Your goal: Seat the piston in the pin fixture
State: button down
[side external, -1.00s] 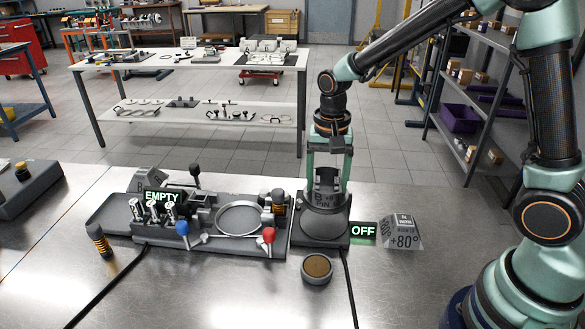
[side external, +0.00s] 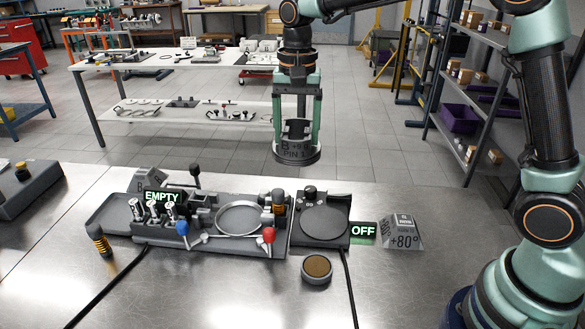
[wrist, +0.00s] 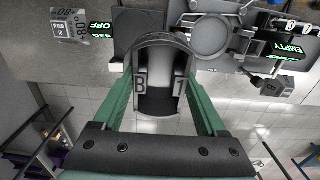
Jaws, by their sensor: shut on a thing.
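My gripper (side external: 298,138) is shut on the piston (side external: 296,154), a dark grey cylinder with open cut-outs and white lettering including "B" and "PIN". It hangs upright, well above the bench. In the wrist view the piston (wrist: 160,68) sits between the two green fingers, with "B" and "1" readable. The pin fixture (side external: 211,242) is the dark grey unit on the bench, lower left of the piston. It has a round ring seat (side external: 237,234), a blue-knobbed lever (side external: 182,229), a red-knobbed lever (side external: 268,236) and a lit "EMPTY" sign (side external: 163,197). The ring seat holds no piston.
A round hotplate (side external: 324,222) with a green "OFF" sign (side external: 363,231) stands right of the fixture, bare. A "+80°" block (side external: 402,233) is beyond it. A round brown-topped puck (side external: 317,268) and a spring-wrapped piece (side external: 99,240) stand in front.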

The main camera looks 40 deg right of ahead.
jog(key=shift+w+a+f, duration=1.25)
jog(key=shift+a+f, duration=0.55)
jog(key=shift+f, duration=0.75)
jog(key=shift+w+a+f, duration=1.25)
jog(key=shift+a+f, duration=0.55)
jog(key=shift+f, duration=0.8)
jog(key=shift+w+a+f, duration=1.25)
jog(key=shift+a+f, duration=0.55)
jog(key=shift+f, duration=0.75)
jog(key=shift+f, duration=1)
grip_release()
notch_tip(320, 180, up, 6)
